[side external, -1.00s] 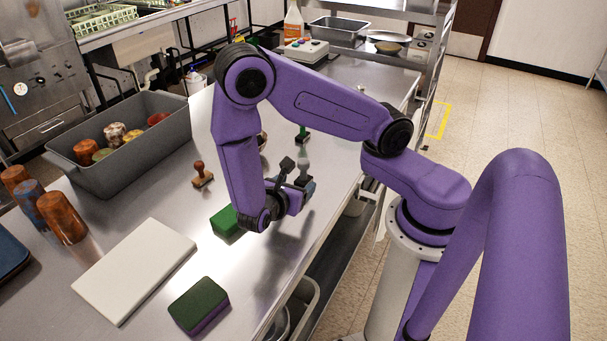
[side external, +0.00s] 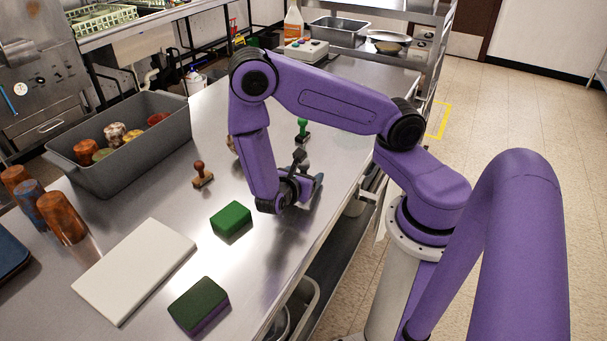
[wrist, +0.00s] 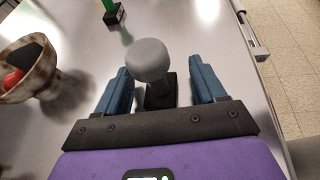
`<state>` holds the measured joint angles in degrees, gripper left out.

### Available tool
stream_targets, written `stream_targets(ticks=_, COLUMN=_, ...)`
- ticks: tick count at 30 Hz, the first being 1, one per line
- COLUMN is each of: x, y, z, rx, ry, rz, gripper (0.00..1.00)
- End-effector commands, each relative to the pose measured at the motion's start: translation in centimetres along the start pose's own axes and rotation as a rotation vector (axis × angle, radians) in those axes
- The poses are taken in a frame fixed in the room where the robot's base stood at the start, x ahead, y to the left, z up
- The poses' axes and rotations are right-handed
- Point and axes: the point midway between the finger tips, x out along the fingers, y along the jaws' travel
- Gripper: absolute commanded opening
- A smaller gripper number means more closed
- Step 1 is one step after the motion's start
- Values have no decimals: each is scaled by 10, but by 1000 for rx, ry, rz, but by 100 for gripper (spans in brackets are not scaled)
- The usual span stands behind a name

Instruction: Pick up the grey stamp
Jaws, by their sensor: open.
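The grey stamp (wrist: 150,62), with a round knob on a dark base, stands upright in the wrist view. My gripper (wrist: 159,85) is open, with one blue finger on each side of the stamp and visible gaps to both. The knob hides part of the stamp's base.
A green stamp (side external: 303,130) stands farther back and a brown stamp (side external: 202,175) to the left. A bowl (wrist: 42,78) with red and dark things sits left of my gripper. A green block (side external: 231,221), sponge (side external: 199,304) and white board (side external: 135,268) lie nearer the front.

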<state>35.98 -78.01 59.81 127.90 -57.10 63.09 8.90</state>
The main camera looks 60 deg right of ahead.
Motion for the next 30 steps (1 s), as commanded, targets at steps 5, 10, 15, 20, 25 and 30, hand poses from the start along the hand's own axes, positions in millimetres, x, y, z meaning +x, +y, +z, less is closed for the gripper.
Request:
stream_targets(ticks=5, x=0, y=0, z=0, rx=0, ry=0, rz=0, gripper=40)
stream_targets(ticks=10, x=0, y=0, z=0, rx=0, ry=0, rz=0, gripper=8)
stream_targets(ticks=15, x=0, y=0, z=0, rx=-1, ry=2, rz=0, gripper=8)
stream_targets(ticks=20, x=-1, y=0, z=-1, rx=-1, ry=3, rz=0, gripper=8)
stream_targets(ticks=25, x=-3, y=0, z=4, rx=-1, ry=3, rz=0, gripper=8)
stream_targets(ticks=30, x=-8, y=1, z=18, rx=2, ry=2, rz=1, gripper=8)
